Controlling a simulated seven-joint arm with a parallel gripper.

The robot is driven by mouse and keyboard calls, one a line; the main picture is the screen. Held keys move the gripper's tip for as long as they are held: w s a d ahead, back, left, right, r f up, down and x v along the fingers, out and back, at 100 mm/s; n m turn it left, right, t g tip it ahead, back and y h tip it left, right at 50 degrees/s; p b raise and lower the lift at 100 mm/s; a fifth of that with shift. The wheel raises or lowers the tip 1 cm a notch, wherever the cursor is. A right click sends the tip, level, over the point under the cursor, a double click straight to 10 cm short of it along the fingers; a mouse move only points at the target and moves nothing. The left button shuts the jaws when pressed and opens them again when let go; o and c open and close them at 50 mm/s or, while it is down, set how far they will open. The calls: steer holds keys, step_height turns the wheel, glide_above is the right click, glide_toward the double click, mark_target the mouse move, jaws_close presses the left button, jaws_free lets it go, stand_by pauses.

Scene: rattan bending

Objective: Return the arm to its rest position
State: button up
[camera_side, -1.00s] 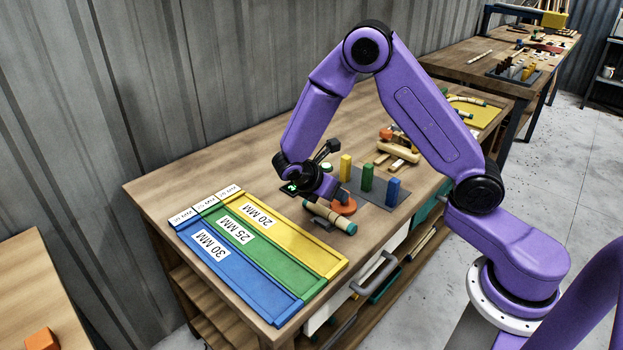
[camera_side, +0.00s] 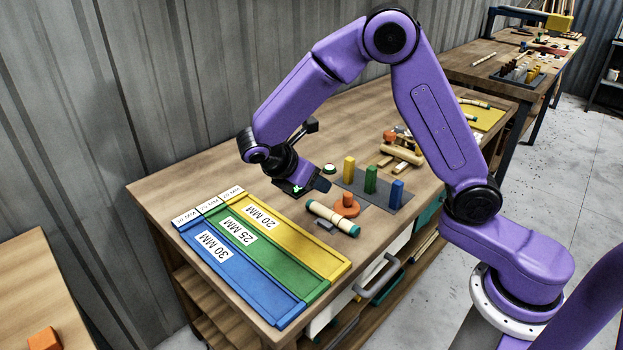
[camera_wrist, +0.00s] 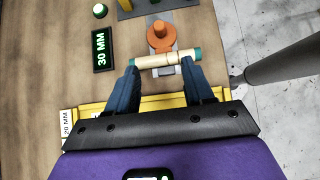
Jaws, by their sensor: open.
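My gripper (camera_side: 318,186) hangs above the bench, tilted, behind and above a short rattan piece (camera_side: 332,217) with teal ends. The rattan piece lies beside an orange round fixture (camera_side: 347,205) and apart from my gripper. In the wrist view my gripper (camera_wrist: 160,74) shows two dark blue fingers spread wide with nothing held. The rattan piece (camera_wrist: 160,60) lies beyond the fingertips there, in front of the orange fixture (camera_wrist: 161,36).
Blue (camera_side: 235,275), green (camera_side: 262,258) and yellow (camera_side: 290,240) trays lie at the left. A grey board (camera_side: 383,192) holds coloured posts. A display (camera_wrist: 102,50) reads 30 MM. A wall stands behind the bench.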

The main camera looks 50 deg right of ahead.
steer(key=s+r+m+y, duration=0.2)
steer(key=s+y, duration=0.2)
steer(key=s, duration=0.9)
steer(key=s+r+m+y, duration=0.1)
steer(key=s+m+y, duration=0.2)
steer(key=s, duration=1.1)
steer(key=shift+s+d+r+y, duration=0.15)
steer(key=shift+r+y, duration=0.2)
steer(key=shift+y, duration=0.85)
